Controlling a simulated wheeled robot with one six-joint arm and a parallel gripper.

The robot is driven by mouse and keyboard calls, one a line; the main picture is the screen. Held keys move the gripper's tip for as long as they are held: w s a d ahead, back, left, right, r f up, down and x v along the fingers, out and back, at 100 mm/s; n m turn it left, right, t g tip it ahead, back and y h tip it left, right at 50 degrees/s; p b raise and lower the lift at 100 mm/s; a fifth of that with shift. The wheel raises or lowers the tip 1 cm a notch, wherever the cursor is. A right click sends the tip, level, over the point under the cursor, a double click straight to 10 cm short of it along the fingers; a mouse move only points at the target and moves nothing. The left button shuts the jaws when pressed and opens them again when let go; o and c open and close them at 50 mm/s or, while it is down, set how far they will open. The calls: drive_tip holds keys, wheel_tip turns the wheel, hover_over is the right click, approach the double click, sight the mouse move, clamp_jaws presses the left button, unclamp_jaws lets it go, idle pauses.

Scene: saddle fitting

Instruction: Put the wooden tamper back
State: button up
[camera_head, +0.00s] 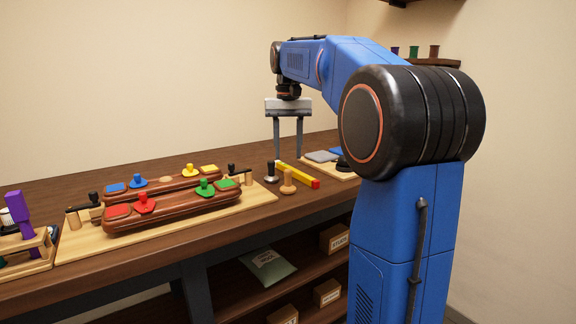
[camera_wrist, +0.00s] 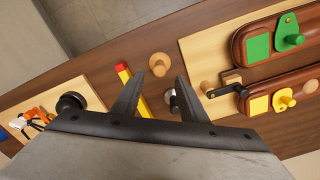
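The wooden tamper (camera_head: 288,183) stands upright on the dark brown table, near its front edge, between the saddle board and a yellow bar. In the wrist view it shows from above as a light wooden knob (camera_wrist: 160,63), just beyond and between my fingertips. My gripper (camera_head: 288,157) hangs above the table, behind and higher than the tamper. Its two fingers (camera_wrist: 160,77) are spread apart with nothing held between them. A second tamper with a black handle and a metal foot (camera_head: 270,172) stands close by, and is partly hidden in the wrist view.
The yellow bar with a red end (camera_head: 297,174) lies right beside the tampers. Left is a pale board (camera_head: 75,243) with two dark red saddles, coloured pads and clamps. A wooden rack (camera_head: 28,255) with a purple tool stands far left.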

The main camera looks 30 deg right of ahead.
drive_tip(key=shift+r, duration=1.85)
drive_tip(key=s+a+f+n+t, duration=0.1)
drive_tip(key=s+a+f, duration=0.4)
drive_tip(key=s, duration=0.2)
drive_tip(key=s+a+f+n+t, duration=0.1)
drive_tip(key=s+a+f+n, duration=0.1)
drive_tip(key=s+a+f, duration=0.45)
drive_tip(key=s+a+f+n+t, duration=0.2)
drive_tip(key=s+a+f, duration=0.2)
drive_tip(key=s+f, duration=1.2)
drive_tip(key=shift+s+f+t, duration=0.2)
drive_tip(key=shift+s+t, duration=0.1)
drive_tip(key=shift+t, duration=0.1)
